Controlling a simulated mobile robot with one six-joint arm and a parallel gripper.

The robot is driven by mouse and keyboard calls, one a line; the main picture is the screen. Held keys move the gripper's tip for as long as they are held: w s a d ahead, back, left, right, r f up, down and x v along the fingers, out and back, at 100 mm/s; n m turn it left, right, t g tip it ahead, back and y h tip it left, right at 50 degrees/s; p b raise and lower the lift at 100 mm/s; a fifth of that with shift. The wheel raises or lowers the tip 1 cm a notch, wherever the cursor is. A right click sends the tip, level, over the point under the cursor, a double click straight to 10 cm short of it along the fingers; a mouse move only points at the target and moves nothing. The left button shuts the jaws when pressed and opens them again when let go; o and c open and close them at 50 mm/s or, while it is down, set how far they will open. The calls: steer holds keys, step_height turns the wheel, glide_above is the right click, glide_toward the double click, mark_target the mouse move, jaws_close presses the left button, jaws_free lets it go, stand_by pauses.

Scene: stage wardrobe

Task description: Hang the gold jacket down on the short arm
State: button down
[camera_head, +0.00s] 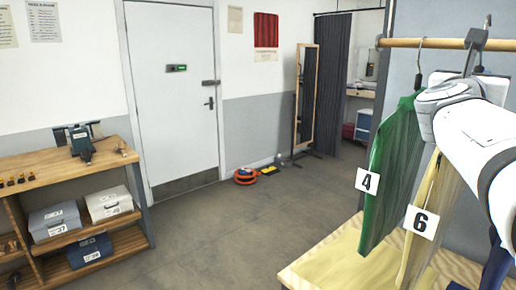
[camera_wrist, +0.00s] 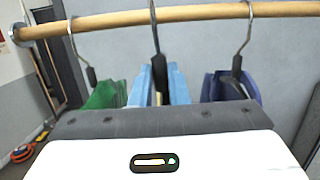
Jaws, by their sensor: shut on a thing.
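The gold jacket (camera_head: 448,195), tagged 6, hangs upright in the head view, partly hidden by my white arm. In the wrist view my gripper (camera_wrist: 160,85) shows as two light blue fingers, shut around its hanger, with a sliver of gold between them. The hanger's dark hook (camera_wrist: 154,35) rises in front of the wooden rail (camera_wrist: 100,25) and leaves the picture at the top. In the head view the thick grey hook (camera_head: 476,40) reaches above the rail (camera_head: 450,43); whether it rests on it, I cannot tell. I cannot tell which rail is the short arm.
A green garment (camera_head: 393,165), tagged 4, hangs close on the left, and a dark blue one (camera_wrist: 232,87) on the right. A wooden platform (camera_head: 330,262) lies below. A shelf bench (camera_head: 70,165) stands left, a mirror (camera_head: 306,95) farther back. The middle floor is clear.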

steer(key=shift+w+d, duration=0.4)
steer(key=shift+d, duration=0.15)
steer(key=shift+r, duration=0.1)
steer(key=shift+a, duration=0.1)
steer(key=v, duration=0.4)
steer(key=r+v, duration=0.1)
steer(key=v, duration=0.3)
steer(key=r+v, duration=0.1)
steer(key=v, duration=0.3)
steer(key=shift+s+a, duration=0.15)
steer(key=shift+a, duration=0.1)
steer(key=shift+d, duration=0.3)
steer(key=f+x, duration=0.1)
steer(key=x, duration=0.6)
steer(key=f+x, duration=0.1)
steer(key=x, duration=0.7)
steer(key=f+p+x, duration=0.1)
steer(key=f+x, duration=0.1)
steer(key=x, duration=0.5)
steer(key=shift+w+d+r, duration=0.1)
steer(key=shift+w+d, duration=0.4)
steer(key=shift+w, duration=0.05)
steer(key=shift+a+r, duration=0.1)
